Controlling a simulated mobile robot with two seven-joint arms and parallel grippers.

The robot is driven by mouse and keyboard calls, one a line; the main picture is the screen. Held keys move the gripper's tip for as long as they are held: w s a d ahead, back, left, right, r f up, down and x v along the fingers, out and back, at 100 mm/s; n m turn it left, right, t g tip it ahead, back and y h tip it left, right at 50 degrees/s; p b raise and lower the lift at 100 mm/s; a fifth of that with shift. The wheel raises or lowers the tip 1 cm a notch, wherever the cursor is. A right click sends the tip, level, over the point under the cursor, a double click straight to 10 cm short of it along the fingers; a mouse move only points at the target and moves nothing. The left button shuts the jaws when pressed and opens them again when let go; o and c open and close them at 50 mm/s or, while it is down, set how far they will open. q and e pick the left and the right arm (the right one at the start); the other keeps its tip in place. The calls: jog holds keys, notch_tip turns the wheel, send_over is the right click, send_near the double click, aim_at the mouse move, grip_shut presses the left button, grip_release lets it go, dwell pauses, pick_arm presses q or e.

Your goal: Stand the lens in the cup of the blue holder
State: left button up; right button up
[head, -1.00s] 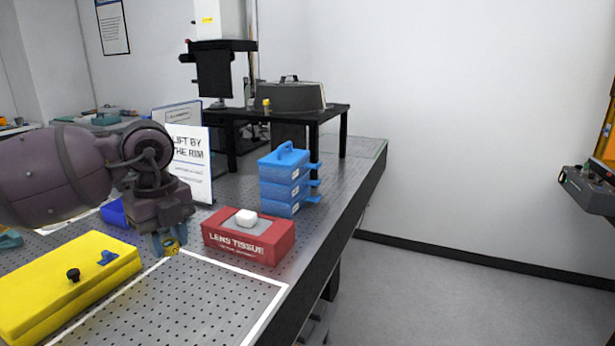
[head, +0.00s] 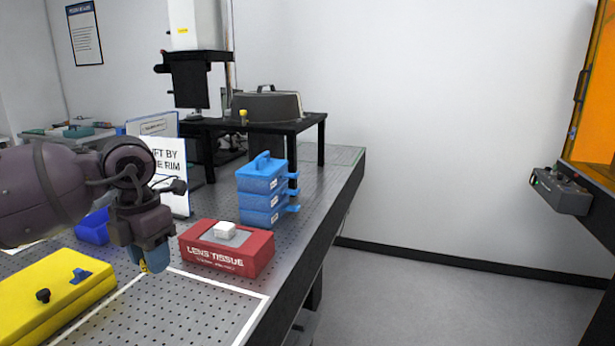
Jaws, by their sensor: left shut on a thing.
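My left gripper (head: 152,262) hangs over the breadboard table, just left of the red tissue box, with blue fingertips pointing down. It is shut on a small yellow-edged piece (head: 143,267), likely the lens in its rim; the fingers hide most of it. A small blue piece (head: 80,275) sits on the yellow case (head: 50,302) to the left of the gripper, near a black knob. I cannot tell whether it is the blue holder, and no cup can be made out. My right gripper is not in view.
The red lens tissue box (head: 228,250) stands close right of the gripper. Stacked blue boxes (head: 262,190), a sign (head: 168,165) and a blue bin (head: 93,228) stand behind. The white-outlined area (head: 190,308) in front is clear. A control box (head: 562,190) is at far right.

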pick_arm(q)
jog(key=m, duration=0.4)
jog(key=f+m, duration=0.1)
jog(key=shift+d+m, duration=0.35)
jog(key=shift+m, duration=0.05)
jog(key=m, duration=0.2)
jog(key=f+m, duration=0.1)
jog(key=m, duration=0.2)
jog(key=shift+s+d+f+m, duration=0.1)
jog(key=shift+d+f+m, duration=0.1)
jog(key=shift+d+m, duration=0.2)
jog(key=s+d+f+m, duration=0.1)
jog(key=s+f+m, duration=0.1)
jog(key=f+m, duration=0.2)
jog(key=s+d+f+m, duration=0.1)
jog(key=s+f+m, duration=0.2)
jog(key=f+m, duration=0.2)
jog(key=s+d+f+m, duration=0.2)
jog(key=f+m, duration=0.2)
jog(key=m, duration=0.6)
jog(key=shift+s+f, duration=0.15)
jog(key=shift+f, duration=0.1)
jog(key=shift+a+f, duration=0.1)
